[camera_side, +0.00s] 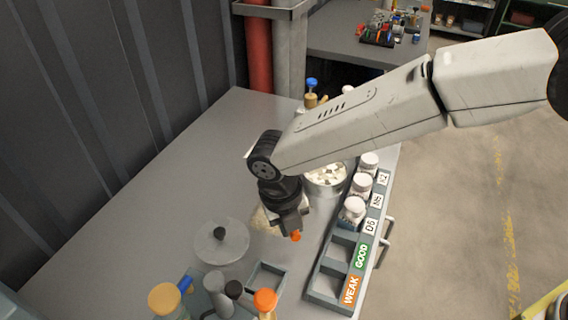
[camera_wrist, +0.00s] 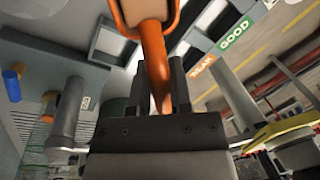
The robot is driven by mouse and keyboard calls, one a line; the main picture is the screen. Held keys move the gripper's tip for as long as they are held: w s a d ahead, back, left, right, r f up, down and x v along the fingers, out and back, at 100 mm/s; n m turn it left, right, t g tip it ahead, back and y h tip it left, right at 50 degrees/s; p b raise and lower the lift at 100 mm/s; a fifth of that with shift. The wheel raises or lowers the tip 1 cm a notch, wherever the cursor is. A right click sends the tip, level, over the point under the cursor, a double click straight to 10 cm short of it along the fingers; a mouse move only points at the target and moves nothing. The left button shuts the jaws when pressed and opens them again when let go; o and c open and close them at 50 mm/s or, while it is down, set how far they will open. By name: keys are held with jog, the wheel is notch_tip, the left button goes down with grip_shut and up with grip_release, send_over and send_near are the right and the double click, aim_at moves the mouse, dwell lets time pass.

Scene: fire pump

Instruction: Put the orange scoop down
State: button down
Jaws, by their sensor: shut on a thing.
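The orange scoop (camera_wrist: 152,62) is in my gripper (camera_wrist: 163,85). In the wrist view its handle runs between the two dark fingers, and its bowl end shows at the top, holding something pale. In the side view only a small orange part of the scoop (camera_side: 295,237) shows below my gripper (camera_side: 291,226). The gripper is shut on it and points down over the grey bench (camera_side: 160,200), left of the rack. A pale patch or pad lies just behind the gripper, mostly hidden by it.
A metal pot (camera_side: 325,185) of whitish pieces stands behind the gripper. The rack (camera_side: 330,285) at right holds white-capped jars (camera_side: 352,211) and has empty GOOD and WEAK slots. The bench at left is clear.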

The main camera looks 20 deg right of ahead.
jog(key=s+d+r+m, duration=0.2)
jog(key=s+r+m, duration=0.1)
jog(key=s, duration=0.5)
jog(key=s+d+r+m+g, duration=0.1)
jog(key=s+d+r+m, duration=0.2)
jog(key=s, duration=0.5)
jog(key=shift+d+r+m+y, duration=0.35)
jog(key=shift+r+m, duration=0.25)
jog(key=shift+m, duration=0.4)
jog(key=w+a+f, duration=0.8)
jog(key=w+f, duration=0.1)
jog(key=w, duration=0.1)
jog(key=shift+a+f, duration=0.2)
jog(key=shift+a, duration=0.05)
jog(key=shift+w, duration=0.15)
